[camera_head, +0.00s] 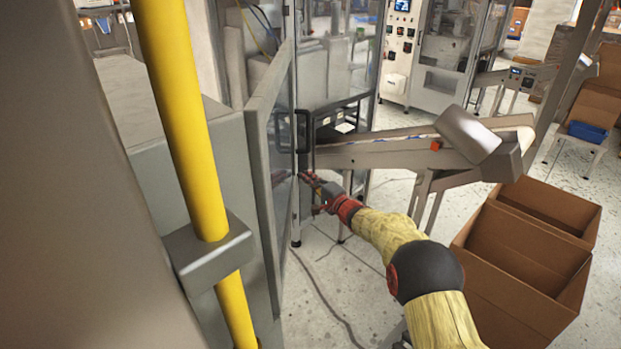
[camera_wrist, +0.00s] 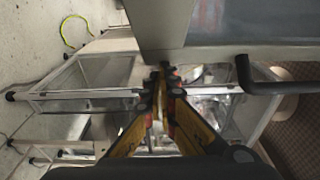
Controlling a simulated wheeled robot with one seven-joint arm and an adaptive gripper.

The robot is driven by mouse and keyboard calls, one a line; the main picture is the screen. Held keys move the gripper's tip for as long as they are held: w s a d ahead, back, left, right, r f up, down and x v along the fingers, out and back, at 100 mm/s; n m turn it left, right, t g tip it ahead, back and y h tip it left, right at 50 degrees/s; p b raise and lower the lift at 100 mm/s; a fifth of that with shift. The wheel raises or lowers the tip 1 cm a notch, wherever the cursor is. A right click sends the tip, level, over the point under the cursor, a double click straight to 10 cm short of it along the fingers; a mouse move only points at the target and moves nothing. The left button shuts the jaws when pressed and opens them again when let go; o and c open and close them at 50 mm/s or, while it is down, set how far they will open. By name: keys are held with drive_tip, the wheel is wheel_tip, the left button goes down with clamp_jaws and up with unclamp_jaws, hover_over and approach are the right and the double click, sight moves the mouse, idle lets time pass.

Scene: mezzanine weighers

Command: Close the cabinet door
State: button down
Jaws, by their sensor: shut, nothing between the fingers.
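The cabinet door (camera_head: 269,182) is a clear panel in a grey frame, standing ajar at an angle left of centre in the head view. A dark bar handle (camera_head: 304,132) shows near its free edge. In the wrist view a grey-framed panel (camera_wrist: 245,53) fills the upper right, with a dark handle (camera_wrist: 262,87) below it. My gripper (camera_head: 306,179) is beside the door's free edge, below the handle. Its fingertips (camera_wrist: 163,75) are together and empty in the wrist view, near the panel's lower edge. I cannot tell whether they touch the door.
A sloping conveyor (camera_head: 385,152) runs behind my gripper to the right. Open cardboard boxes (camera_head: 522,258) stand on the right. A yellow post (camera_head: 185,120) and a grey cabinet body (camera_head: 165,125) are at the left.

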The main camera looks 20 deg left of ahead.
idle(0.3)
drive_tip(key=v, duration=1.2)
